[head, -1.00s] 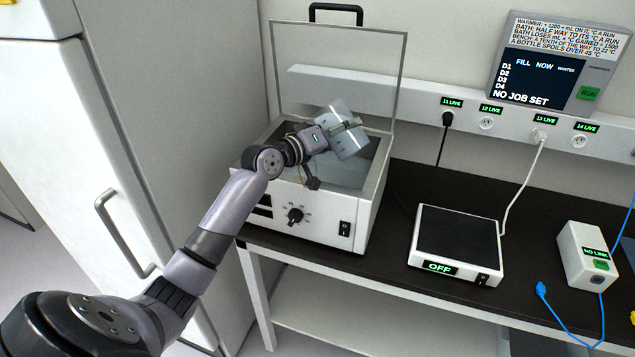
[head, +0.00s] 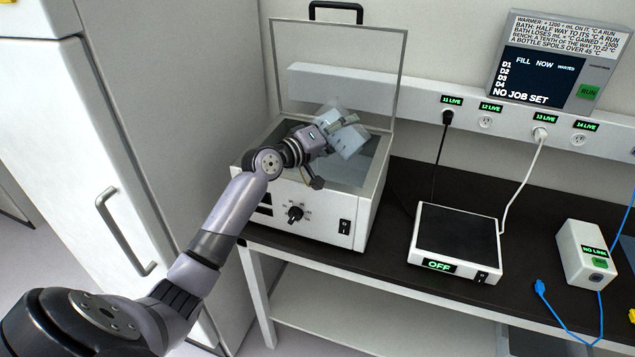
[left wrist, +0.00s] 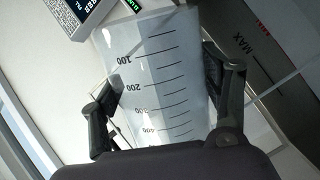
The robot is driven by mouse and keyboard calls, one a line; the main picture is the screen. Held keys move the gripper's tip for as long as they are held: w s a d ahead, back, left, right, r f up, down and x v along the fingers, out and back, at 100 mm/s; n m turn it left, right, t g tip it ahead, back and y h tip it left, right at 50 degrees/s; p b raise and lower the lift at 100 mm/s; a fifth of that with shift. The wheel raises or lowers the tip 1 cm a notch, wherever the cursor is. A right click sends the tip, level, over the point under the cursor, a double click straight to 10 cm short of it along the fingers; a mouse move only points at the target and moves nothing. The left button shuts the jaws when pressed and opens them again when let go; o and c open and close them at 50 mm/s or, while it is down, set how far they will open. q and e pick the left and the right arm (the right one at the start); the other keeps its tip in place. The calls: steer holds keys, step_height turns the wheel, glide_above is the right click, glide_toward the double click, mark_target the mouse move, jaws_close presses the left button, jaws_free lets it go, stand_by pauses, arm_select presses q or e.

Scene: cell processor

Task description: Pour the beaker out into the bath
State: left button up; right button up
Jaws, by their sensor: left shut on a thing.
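My left gripper (head: 338,128) is shut on a clear beaker (head: 353,143) and holds it tilted over the open bath (head: 318,225). In the left wrist view the two fingers (left wrist: 165,95) grip the beaker (left wrist: 155,60) from either side; its scale marks read 100 to 400, upside down. The bath is a white box with a dial and a switch on its front, and its glass lid (head: 340,75) stands open. A wall with a MAX mark (left wrist: 240,45) shows beside the beaker. I cannot make out liquid in the beaker. My right gripper is not in view.
A flat plate device (head: 457,235) reading OFF sits right of the bath on the dark bench (head: 400,190). A small white box (head: 585,255) and a blue cable lie further right. A tall white cabinet (head: 80,150) stands at the left. A wall screen (head: 545,70) reads NO JOB SET.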

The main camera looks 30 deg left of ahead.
arm_select(q)
steer(key=shift+n, duration=0.4)
steer(key=shift+f, duration=0.1)
steer(key=shift+a+f+n, duration=0.15)
steer(key=shift+n, duration=0.45)
steer(key=shift+f+n, duration=0.25)
steer(key=shift+n, duration=0.25)
steer(key=shift+a+f+n+t+h+b, duration=0.2)
steer(key=shift+f+n+t+h+b, duration=0.1)
steer(key=shift+n+b, duration=0.15)
